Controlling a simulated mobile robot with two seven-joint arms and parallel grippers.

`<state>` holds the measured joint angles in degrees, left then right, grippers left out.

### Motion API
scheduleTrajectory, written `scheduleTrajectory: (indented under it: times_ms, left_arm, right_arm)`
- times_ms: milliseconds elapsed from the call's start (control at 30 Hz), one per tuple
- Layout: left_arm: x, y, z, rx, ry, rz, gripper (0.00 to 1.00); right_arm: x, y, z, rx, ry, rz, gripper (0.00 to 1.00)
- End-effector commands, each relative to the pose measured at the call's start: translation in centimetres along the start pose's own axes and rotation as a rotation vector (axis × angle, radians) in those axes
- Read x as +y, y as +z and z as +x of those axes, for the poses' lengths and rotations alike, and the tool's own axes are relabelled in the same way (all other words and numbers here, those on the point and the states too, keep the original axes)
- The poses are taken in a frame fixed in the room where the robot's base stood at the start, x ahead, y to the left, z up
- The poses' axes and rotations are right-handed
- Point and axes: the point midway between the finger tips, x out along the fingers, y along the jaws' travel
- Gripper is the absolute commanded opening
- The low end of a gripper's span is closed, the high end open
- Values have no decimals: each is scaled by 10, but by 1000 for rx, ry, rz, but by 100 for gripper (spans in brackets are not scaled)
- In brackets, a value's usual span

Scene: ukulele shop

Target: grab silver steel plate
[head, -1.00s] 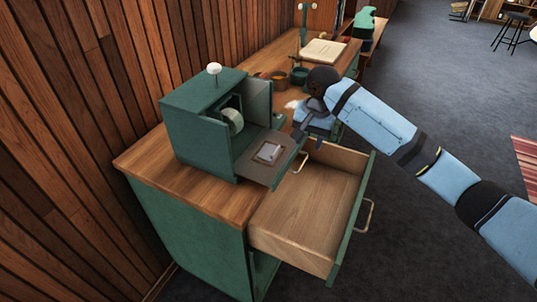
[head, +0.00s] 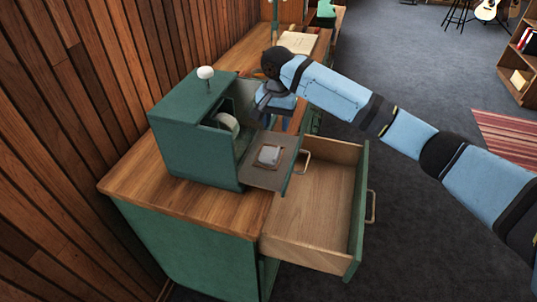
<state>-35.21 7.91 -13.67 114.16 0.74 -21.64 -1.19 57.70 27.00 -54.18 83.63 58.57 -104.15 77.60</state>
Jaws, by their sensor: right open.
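A small silver plate (head: 268,155) lies on the lowered flap (head: 282,174) of a green metal box (head: 190,140). The box stands on the wooden top of a green cabinet and has a pale round disc inside. My right gripper (head: 268,119) is open, pointing down just beyond the plate, near the box's open side door. It is apart from the plate, and its fingertips are small and hard to make out. My left gripper is not in view.
An open, empty wooden drawer (head: 318,212) juts out below the flap. A white-topped knob (head: 205,74) stands on the box. The wood-panelled wall (head: 70,110) closes off the left.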

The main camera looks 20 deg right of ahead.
Motion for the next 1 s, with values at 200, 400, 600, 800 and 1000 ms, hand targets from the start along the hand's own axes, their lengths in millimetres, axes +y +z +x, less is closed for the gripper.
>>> scheduleTrajectory:
  times_ms: [200,400,600,800,1000]
  left_arm:
    - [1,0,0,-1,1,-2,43]
    - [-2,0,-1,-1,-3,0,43]
    - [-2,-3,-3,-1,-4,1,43]
    - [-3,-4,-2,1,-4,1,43]
    - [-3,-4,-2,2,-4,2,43]
  right_arm:
    - [0,0,38,0,0,-1,42]
    - [1,1,51,1,0,-1,42]
    - [7,6,79,0,2,0,42]
    - [6,6,99,1,0,-1,42]
    - [6,6,100,1,-1,-2,42]
